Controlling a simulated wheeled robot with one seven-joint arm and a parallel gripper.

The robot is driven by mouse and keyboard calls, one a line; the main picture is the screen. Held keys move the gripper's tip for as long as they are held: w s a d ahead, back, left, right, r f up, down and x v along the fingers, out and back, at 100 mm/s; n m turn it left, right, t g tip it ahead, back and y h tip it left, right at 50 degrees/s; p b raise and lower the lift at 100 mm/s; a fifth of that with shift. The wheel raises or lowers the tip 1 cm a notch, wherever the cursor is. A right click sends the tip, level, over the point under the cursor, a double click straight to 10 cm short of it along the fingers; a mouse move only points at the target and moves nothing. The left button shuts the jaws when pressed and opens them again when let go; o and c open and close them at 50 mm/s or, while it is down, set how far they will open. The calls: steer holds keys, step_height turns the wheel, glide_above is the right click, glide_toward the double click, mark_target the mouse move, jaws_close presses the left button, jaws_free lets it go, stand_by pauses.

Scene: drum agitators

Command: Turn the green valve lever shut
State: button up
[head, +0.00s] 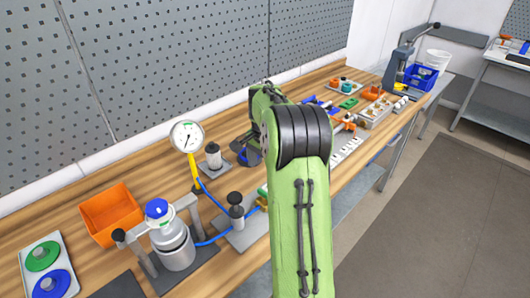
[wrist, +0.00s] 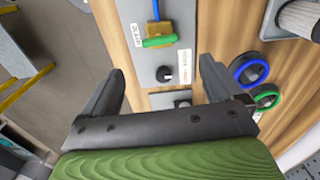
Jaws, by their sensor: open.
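The green valve lever (wrist: 160,41) shows in the wrist view, lying crosswise on a brass valve body (wrist: 160,27). The valve sits on a grey plate (wrist: 184,50), with a blue hose (wrist: 155,10) running into it from the top of the picture. My gripper (wrist: 158,72) is open and empty. Its two dark fingers stand wide apart to the left and right below the lever, and neither appears to touch it. In the head view my green arm covers most of the valve area, and my gripper is hidden there.
A black knob (wrist: 165,74) sits on the plate below the lever. Blue (wrist: 248,69) and green (wrist: 265,97) rings lie to the right. In the head view, a gauge (head: 187,136), a capped steel vessel (head: 172,245) and an orange bin (head: 112,214) crowd the bench left of my arm.

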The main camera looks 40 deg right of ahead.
step_height(320, 180, up, 5)
steer(key=shift+r+p, duration=0.15)
steer(key=shift+p, duration=0.2)
